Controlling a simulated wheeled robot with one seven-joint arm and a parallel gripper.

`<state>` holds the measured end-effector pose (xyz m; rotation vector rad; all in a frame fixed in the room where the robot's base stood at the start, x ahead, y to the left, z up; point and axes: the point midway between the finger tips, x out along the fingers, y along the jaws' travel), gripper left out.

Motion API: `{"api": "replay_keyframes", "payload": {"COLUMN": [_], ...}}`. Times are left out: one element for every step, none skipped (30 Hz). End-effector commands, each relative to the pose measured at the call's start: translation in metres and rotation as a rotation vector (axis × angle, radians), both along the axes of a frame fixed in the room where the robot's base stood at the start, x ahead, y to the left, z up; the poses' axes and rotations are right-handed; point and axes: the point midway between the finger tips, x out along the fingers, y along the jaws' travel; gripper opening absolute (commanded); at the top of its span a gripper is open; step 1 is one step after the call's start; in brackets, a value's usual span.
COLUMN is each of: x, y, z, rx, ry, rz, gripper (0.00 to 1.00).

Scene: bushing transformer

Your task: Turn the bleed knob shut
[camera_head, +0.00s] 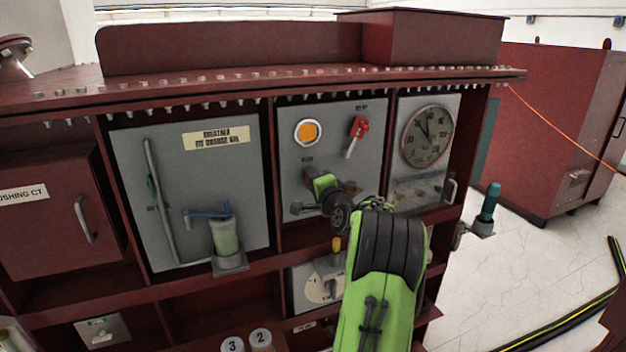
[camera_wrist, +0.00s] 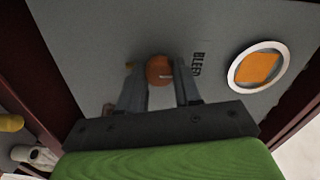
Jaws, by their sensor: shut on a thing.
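The bleed knob (camera_wrist: 159,69) is a round orange-brown knob with a small pale mark on its right side, on a grey panel beside the printed word BLEED. My gripper (camera_wrist: 160,82) has one grey finger on each side of the knob and is shut on it. In the head view my gripper (camera_head: 312,178) reaches the middle panel (camera_head: 350,105) below the round orange window. There the knob is hidden behind my gripper.
An orange round window (camera_head: 308,132) and a red-handled lever (camera_head: 357,134) are above my gripper. A dial gauge (camera_head: 427,137) is to the right. A breather panel (camera_head: 185,165) with pipe and jar is to the left. A yellow-topped fitting (camera_head: 337,245) sits below.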

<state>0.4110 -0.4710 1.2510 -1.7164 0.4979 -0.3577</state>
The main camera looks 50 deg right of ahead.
Motion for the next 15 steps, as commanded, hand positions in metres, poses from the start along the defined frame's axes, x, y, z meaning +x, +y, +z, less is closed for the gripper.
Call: {"api": "replay_keyframes", "payload": {"x": [-0.0008, -0.0008, -0.0008, -0.0008, -0.0007, -0.0007, -0.0006, -0.0007, -0.0007, -0.0007, -0.0006, -0.0006, -0.0006, -0.0006, -0.0007], "y": [-0.0008, -0.0008, -0.0007, -0.0007, -0.0007, -0.0007, -0.0006, -0.0007, -0.0007, -0.0007, -0.0006, -0.0006, -0.0006, -0.0005, -0.0006], "z": [-0.0003, -0.0004, -0.0005, -0.0006, -0.0007, -0.0008, -0.0008, -0.0009, -0.0009, -0.001, -0.001, -0.0011, -0.0011, -0.0012, -0.0012], "rx": [0.015, 0.021, 0.03, 0.035, 0.04, 0.046, 0.048, 0.051, 0.053, 0.054, 0.055, 0.056, 0.056, 0.056, 0.056], "ry": [-0.007, -0.011, -0.016, -0.019, -0.022, -0.025, -0.026, -0.028, -0.029, -0.03, -0.03, -0.031, -0.031, -0.031, -0.031], "rz": [-0.002, -0.002, -0.002, -0.002, -0.002, -0.002, -0.002, -0.001, -0.001, -0.002, -0.002, -0.002, -0.002, -0.002, -0.002], "gripper": [0.03, 0.03, 0.03, 0.03, 0.03, 0.03, 0.03, 0.03, 0.03, 0.03, 0.03, 0.03, 0.03, 0.03, 0.03]}}
